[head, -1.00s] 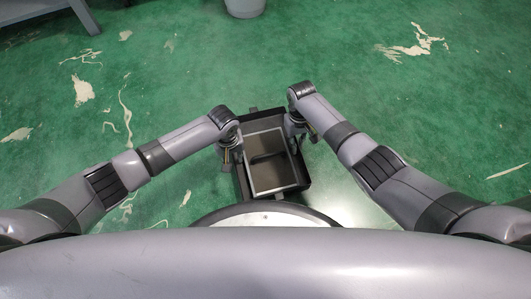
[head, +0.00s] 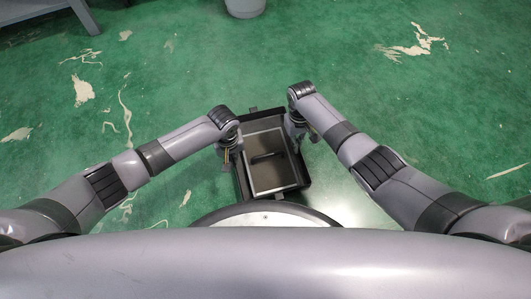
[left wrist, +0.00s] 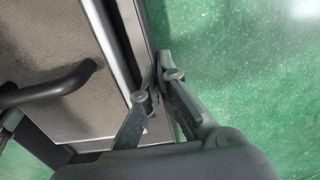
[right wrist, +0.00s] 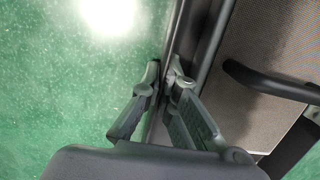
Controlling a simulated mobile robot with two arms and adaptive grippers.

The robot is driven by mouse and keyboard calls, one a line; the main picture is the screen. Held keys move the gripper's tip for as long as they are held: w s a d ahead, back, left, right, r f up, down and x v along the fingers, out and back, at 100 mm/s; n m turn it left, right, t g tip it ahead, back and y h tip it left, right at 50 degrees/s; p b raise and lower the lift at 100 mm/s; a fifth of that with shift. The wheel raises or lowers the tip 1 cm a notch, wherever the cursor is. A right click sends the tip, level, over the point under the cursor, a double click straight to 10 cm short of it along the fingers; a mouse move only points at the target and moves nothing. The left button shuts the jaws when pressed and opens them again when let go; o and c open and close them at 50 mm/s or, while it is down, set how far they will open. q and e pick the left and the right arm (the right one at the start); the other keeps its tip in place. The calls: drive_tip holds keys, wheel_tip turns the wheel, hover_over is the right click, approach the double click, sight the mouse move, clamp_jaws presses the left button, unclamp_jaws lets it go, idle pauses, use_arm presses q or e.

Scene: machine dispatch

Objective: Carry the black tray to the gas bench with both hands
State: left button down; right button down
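The black tray (head: 299,178) is in front of me in the head view, held between my two arms above the green floor. A grey panel-like item with a silver rim and a dark handle (head: 268,157) lies in it. My left gripper (left wrist: 157,82) is shut on the tray's left wall, one finger on each side of it. My right gripper (right wrist: 164,80) is shut on the right wall in the same way. In the head view the fingers are mostly hidden under the wrists. The gas bench cannot be made out for sure.
A grey table or bench (head: 40,10) with a leg stands at the far top left. A grey bin-like container (head: 244,7) stands at the top middle. The green floor with pale worn patches is otherwise clear around the tray.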

use_arm(q)
drive_tip(key=shift+r, duration=0.15)
use_arm(e)
drive_tip(key=shift+r, duration=0.2)
